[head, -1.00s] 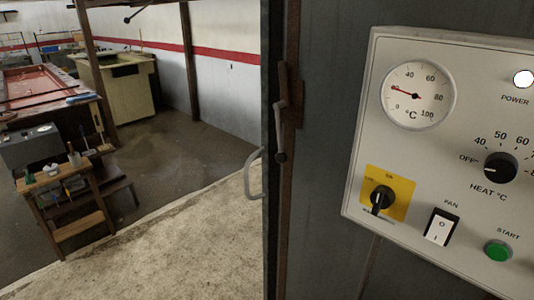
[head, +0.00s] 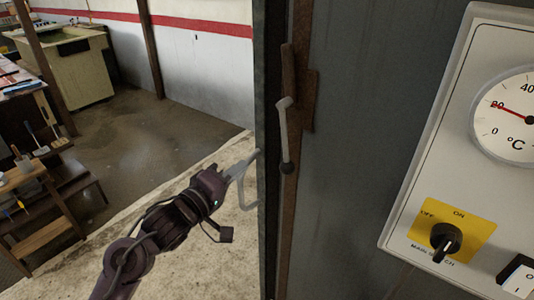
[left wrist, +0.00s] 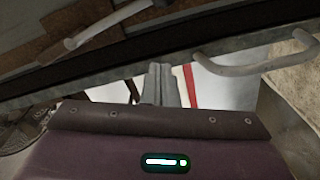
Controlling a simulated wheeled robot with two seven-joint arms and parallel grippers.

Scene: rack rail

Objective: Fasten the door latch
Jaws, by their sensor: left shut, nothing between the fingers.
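The door latch (head: 284,140) is a pale lever on a rusty plate beside the door edge. It hangs down with a dark knob at its lower end, and the lever also shows at the upper left in the left wrist view (left wrist: 110,20). A grey door edge (head: 260,90) stands left of it, with a bar handle (head: 246,192). My left gripper (head: 247,161) is shut and empty, its tips by the top of the handle in the head view. In the left wrist view its fingers (left wrist: 160,84) are left of the handle (left wrist: 245,65). Contact cannot be told. My right gripper is out of view.
A control panel (head: 420,190) with a dial and switches juts out on the right. A workshop floor (head: 130,130) with a wooden step stand (head: 40,230) and a pale green tank (head: 70,75) lies left. The floor just left of the door looks clear.

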